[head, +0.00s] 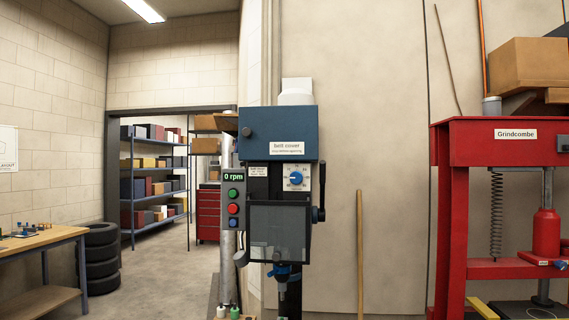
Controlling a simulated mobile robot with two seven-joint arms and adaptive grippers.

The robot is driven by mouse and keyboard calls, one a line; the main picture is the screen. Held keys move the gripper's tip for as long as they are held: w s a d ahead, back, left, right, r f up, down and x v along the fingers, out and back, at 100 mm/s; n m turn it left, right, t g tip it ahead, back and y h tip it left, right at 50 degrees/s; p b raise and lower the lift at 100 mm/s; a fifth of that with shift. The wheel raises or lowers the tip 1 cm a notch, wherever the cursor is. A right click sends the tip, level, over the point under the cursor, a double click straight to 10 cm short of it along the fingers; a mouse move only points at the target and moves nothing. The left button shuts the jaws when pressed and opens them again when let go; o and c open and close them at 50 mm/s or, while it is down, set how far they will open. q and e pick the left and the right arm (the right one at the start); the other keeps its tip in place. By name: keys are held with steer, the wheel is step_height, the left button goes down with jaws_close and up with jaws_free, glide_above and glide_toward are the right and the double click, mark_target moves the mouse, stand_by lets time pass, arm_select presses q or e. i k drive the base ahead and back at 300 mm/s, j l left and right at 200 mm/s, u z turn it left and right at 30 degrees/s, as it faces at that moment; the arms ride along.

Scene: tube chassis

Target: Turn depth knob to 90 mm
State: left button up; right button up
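The depth knob (296,178) is a small blue round knob on a white dial plate. It sits on the front of the drill press (279,134), below the blue belt cover and right of the spindle column. A light pointer mark on the knob seems to point left. The scale numbers around it are too small to read surely. Neither of my grippers shows in the head view, and nothing touches the knob.
A grey control box (233,200) with "0 rpm" and coloured buttons is left of the knob. A dark see-through guard (278,232) hangs below it. A dark feed handle (319,205) sticks out right. A red press (499,160) stands further right.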

mark_target(296, 177)
steer(key=k+l+u, duration=0.1)
steer(key=l, duration=0.2)
steer(key=k+l+u, duration=0.1)
steer(key=l, duration=0.2)
steer(key=k+l+u, duration=0.1)
steer(key=l, duration=0.15)
steer(key=i+l+u, duration=0.45)
steer(key=i+l, duration=0.45)
steer(key=l, duration=0.1)
